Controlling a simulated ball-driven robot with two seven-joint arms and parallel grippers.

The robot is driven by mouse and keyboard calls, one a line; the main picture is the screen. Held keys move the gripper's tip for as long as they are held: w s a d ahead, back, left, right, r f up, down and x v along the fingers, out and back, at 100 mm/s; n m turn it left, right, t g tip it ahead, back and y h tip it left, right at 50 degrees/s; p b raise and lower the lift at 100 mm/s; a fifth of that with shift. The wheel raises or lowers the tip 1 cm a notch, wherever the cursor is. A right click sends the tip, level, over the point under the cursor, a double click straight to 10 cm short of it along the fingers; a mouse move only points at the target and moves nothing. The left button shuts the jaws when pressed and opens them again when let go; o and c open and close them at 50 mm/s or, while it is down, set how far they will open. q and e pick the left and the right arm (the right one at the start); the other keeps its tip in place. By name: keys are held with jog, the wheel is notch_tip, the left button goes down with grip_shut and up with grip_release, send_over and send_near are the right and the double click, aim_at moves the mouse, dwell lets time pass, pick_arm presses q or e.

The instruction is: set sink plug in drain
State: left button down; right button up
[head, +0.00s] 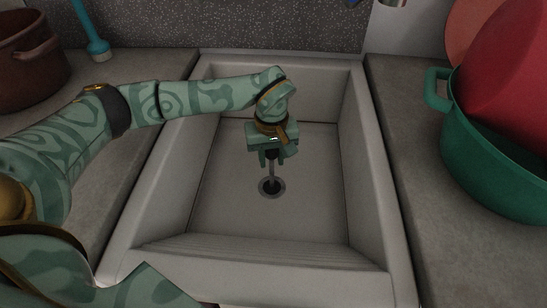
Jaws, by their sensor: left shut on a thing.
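My left gripper (273,160) reaches into the sink and points down above the drain. It is shut on the sink plug, whose thin grey stem (271,171) hangs down from between the fingers. The upper end of the plug is hidden by the gripper. The drain (281,190) is a dark round hole with a lighter ring in the sink floor, straight below the gripper in the picture. The lower end of the plug merges with the dark drain, so I cannot tell whether it is in the hole or just above it. My right gripper is not in view.
The pale grey sink (360,190) has raised walls around my gripper. A green pot (490,165) with a red item (510,80) in it stands on the right counter. A brown pot (28,65) and a teal brush (97,46) are at the back left. The sink floor is otherwise clear.

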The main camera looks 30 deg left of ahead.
pick_arm(q)
jog(key=shift+r, duration=0.15)
jog(key=c, duration=1.1)
grip_release()
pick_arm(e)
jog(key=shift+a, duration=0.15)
pick_arm(q)
notch_tip(320, 180, up, 12)
jog(key=p, duration=0.4)
jog(key=shift+p, duration=0.35)
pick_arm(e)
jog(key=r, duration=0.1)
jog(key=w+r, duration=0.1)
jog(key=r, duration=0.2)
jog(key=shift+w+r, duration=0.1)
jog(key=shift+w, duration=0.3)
